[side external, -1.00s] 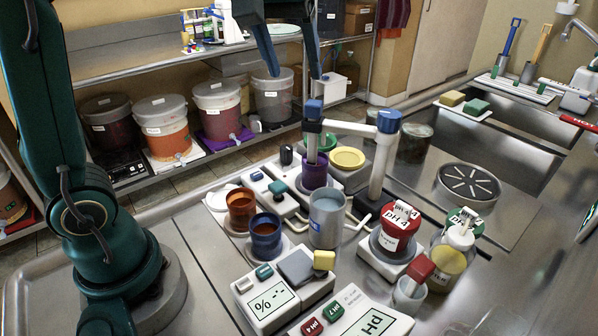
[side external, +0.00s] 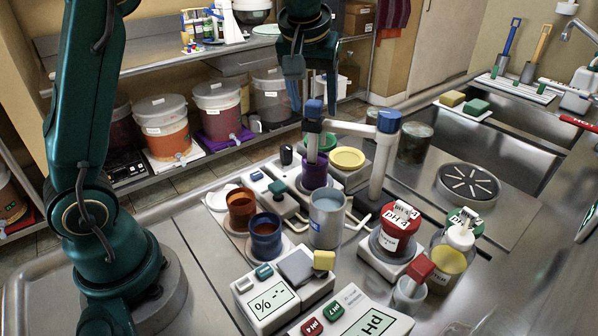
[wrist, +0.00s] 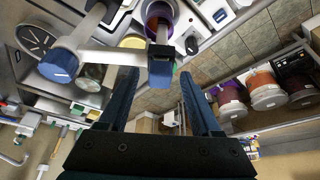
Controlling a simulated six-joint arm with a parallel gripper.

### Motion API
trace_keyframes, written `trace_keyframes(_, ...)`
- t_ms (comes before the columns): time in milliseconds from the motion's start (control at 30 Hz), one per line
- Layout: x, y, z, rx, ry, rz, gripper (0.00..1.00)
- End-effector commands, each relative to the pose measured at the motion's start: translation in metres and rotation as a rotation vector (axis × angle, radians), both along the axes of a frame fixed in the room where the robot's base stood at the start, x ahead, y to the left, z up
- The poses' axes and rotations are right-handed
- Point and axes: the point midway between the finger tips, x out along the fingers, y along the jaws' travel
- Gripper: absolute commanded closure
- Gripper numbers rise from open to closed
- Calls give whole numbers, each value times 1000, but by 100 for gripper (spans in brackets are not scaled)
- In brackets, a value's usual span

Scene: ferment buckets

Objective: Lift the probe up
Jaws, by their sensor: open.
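The probe (side external: 312,127) stands upright, with a blue cap and a pale body. Its lower end goes into a purple cup (side external: 314,172). A grey horizontal arm links it to a stand post (side external: 379,165) with its own blue top. In the wrist view the probe's blue cap (wrist: 161,72) shows between the fingertips, seen from above. My gripper (side external: 313,104) is open and empty, its two dark fingers spread at about the height of the cap. I cannot tell whether either finger touches the cap.
A grey beaker (side external: 327,218), an orange cup (side external: 241,208) and a blue cup (side external: 266,236) stand nearby. A yellow-topped jar (side external: 347,158) is close behind the probe.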

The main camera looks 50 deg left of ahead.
Motion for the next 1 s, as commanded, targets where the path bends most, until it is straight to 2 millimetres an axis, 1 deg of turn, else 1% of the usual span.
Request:
trace_keyframes(100,0,0,0,0,0,0,35)
trace_keyframes(133,0,0,0,0,0,0,43)
trace_keyframes(167,0,0,0,0,0,0,54)
trace_keyframes(200,0,0,0,0,0,0,69)
trace_keyframes(267,0,0,0,0,0,0,92)
trace_keyframes(300,0,0,0,0,0,0,100)
trace_keyframes(1000,0,0,0,1,1,-1,100)
